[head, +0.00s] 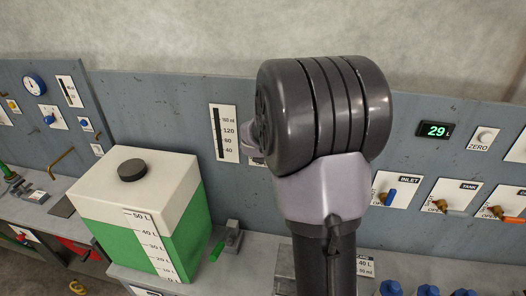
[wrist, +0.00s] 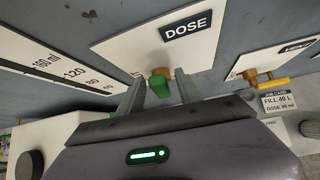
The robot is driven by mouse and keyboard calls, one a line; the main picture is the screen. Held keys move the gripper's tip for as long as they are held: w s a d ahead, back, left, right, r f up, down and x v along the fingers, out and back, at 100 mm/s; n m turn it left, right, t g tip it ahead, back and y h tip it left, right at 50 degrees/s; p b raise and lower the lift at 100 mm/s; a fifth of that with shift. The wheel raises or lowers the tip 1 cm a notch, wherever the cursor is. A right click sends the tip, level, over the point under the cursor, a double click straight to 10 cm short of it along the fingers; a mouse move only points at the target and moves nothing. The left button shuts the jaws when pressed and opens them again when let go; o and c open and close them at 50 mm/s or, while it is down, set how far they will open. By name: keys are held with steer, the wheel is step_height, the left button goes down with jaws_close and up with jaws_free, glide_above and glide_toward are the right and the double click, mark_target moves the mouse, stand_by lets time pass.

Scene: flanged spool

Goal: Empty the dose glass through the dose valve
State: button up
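The dose valve's green handle (wrist: 159,84) sits on a brass stem, on a white plate with a black DOSE label (wrist: 188,25) in the wrist view. My gripper (wrist: 159,90) is open, its two grey fingers on either side of the handle, with gaps visible. In the head view my arm hides the valve and the fingers. A white ml scale (head: 224,134), marked up to 160, is on the wall panel left of my arm. It also shows in the wrist view (wrist: 52,62), with a dark strip along it. I cannot read the dose glass's level.
A white and green tank (head: 140,212) with a black cap stands left on the bench. A display (head: 436,130) reads 29 L. INLET (head: 390,192) and TANK (head: 455,200) valves are to the right. A job card (wrist: 278,102) shows FILL 40 L. A yellow handle (wrist: 272,84) is right of my gripper.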

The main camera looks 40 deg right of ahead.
steer(key=p+v, duration=0.7)
steer(key=v, duration=1)
steer(key=shift+r, duration=0.2)
steer(key=shift+s, duration=0.1)
